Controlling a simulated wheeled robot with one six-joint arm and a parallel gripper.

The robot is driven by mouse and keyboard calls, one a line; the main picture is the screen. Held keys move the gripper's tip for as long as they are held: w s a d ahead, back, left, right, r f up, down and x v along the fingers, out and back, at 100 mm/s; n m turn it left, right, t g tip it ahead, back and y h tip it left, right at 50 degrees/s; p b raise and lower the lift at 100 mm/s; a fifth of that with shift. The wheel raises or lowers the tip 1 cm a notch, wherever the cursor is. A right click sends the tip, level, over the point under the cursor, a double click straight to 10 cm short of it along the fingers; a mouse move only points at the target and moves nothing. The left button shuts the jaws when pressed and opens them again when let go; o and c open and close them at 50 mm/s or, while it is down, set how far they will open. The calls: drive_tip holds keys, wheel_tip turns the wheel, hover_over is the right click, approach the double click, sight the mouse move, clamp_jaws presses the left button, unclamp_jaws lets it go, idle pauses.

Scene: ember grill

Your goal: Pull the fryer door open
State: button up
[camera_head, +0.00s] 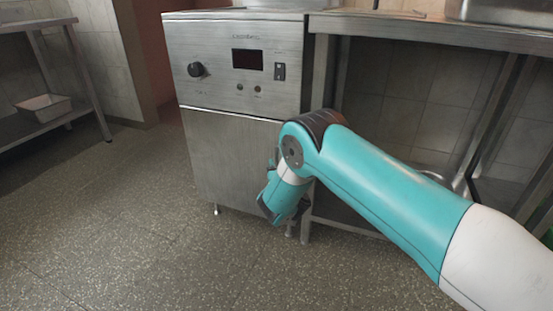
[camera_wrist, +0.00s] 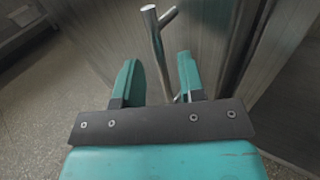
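The fryer (camera_head: 240,60) is a steel cabinet with a knob, a dark display and a switch on its upper panel. Its door (camera_head: 230,155) is the plain lower panel and looks shut. In the wrist view a round steel bar handle (camera_wrist: 156,42) stands out from the door, with a short stub near its top. My gripper (camera_wrist: 158,78) is open, with one teal finger on each side of the handle's lower stretch. I cannot tell whether either finger touches it. In the head view my arm hides the handle and most of the gripper.
A steel table (camera_head: 440,33) stands right of the fryer, its leg (camera_head: 318,85) close to my arm. A shelf rack with a white tray (camera_head: 44,106) is at the far left. The speckled floor (camera_head: 130,225) in front and to the left is clear.

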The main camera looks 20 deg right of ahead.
sight(277, 160)
drive_tip(key=shift+w+r, duration=0.1)
drive_tip(key=shift+w, duration=1.6)
clamp_jaws()
